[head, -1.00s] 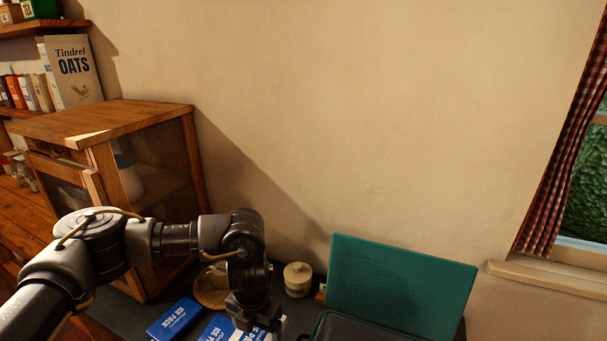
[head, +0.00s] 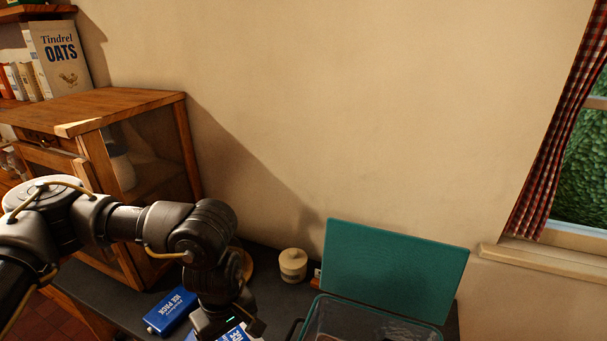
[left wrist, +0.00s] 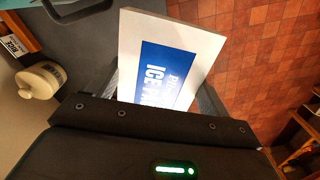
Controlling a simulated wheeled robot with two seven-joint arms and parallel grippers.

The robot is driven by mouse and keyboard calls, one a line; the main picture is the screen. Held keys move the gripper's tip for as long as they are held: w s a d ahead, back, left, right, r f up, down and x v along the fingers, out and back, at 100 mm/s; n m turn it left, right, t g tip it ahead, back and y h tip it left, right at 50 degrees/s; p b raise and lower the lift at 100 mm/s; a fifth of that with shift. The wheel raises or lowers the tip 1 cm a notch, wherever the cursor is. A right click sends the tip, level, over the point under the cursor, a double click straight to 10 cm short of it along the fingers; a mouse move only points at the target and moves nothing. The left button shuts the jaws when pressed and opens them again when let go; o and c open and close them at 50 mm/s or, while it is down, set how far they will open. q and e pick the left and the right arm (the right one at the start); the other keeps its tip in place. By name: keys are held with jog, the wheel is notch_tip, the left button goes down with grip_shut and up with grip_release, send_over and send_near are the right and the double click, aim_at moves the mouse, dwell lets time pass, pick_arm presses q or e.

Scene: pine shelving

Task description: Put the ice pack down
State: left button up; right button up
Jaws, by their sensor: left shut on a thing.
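My left gripper (head: 232,322) is shut on an ice pack, white with a blue label. In the head view only a little of the held ice pack (head: 240,334) shows at the bottom edge, below the gripper. The left wrist view shows the held ice pack (left wrist: 172,62) between the fingers, with dark counter on one side and tiled floor behind it. I cannot tell whether it touches the counter. A second ice pack (head: 172,311), blue, lies flat on the dark counter (head: 112,299), left of the gripper. My right gripper is not in view.
A clear, teal-rimmed container (head: 372,326) with its teal lid (head: 393,268) raised stands to the right. A cream lidded jar (head: 293,265) stands behind the gripper. A wooden cabinet (head: 125,105) bounds the left. A round wooden item is partly hidden behind my arm.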

pick_arm(q)
jog(key=s+a+f+m+b, duration=0.1)
jog(key=s+a+m+b, duration=0.2)
jog(key=a+m+b, duration=0.3)
jog(key=shift+s+a+f+m, duration=0.25)
jog(key=shift+a+f+m, duration=0.1)
jog(key=shift+a+m, duration=0.7)
jog(key=shift+d, duration=0.15)
